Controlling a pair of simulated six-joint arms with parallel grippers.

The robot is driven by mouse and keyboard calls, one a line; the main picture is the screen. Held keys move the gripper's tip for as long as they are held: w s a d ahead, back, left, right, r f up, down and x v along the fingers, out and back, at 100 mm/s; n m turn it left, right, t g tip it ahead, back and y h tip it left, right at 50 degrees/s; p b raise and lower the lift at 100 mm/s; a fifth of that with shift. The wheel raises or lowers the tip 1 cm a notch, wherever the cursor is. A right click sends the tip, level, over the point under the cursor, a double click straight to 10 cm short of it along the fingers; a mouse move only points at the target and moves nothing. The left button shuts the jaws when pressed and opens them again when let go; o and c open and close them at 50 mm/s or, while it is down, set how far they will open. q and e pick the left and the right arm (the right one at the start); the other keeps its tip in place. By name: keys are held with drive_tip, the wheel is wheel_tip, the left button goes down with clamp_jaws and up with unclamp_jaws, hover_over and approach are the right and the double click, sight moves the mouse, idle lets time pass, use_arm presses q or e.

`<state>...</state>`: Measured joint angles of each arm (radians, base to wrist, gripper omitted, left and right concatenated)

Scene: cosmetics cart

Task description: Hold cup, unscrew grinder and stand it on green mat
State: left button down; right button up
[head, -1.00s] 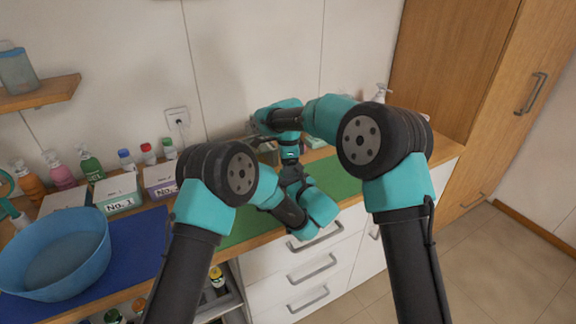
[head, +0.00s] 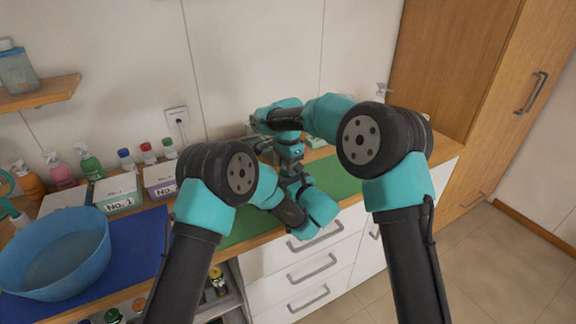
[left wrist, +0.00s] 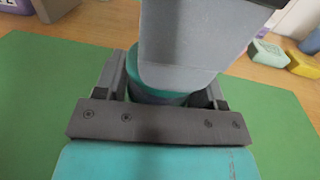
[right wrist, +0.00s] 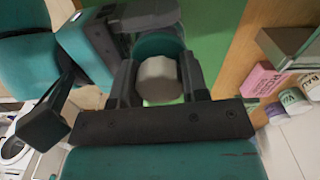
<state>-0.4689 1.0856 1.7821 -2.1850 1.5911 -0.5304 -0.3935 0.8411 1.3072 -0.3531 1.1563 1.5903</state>
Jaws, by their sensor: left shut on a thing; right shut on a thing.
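My left gripper (left wrist: 162,84) is shut on a teal and dark round cup (left wrist: 148,92) low over the green mat (left wrist: 45,110). My right gripper (right wrist: 160,76) is shut on a light grey faceted piece, apparently the grinder (right wrist: 158,80). A teal round part (right wrist: 158,44) shows just beyond the grey piece in the right wrist view. In the left wrist view my right gripper's grey body covers the cup's top. I cannot tell whether cup and grinder are still joined. In the head view my arms hide both.
A blue basin (head: 55,255) stands on a blue mat (head: 140,250) at the left. Labelled boxes (head: 118,193) and several bottles (head: 90,162) line the wall. A pink box (right wrist: 262,80) and jars (right wrist: 295,100) stand near the mat. Bare green mat lies around the grippers.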

drive_tip(key=n, duration=1.1)
drive_tip(key=shift+n, duration=0.4)
drive_tip(key=n, duration=0.7)
drive_tip(key=shift+r+n, duration=0.1)
drive_tip(key=shift+n, duration=0.3)
drive_tip(key=n, duration=0.3)
drive_tip(key=shift+n, duration=0.4)
drive_tip(key=n, duration=0.7)
drive_tip(key=shift+n, duration=0.4)
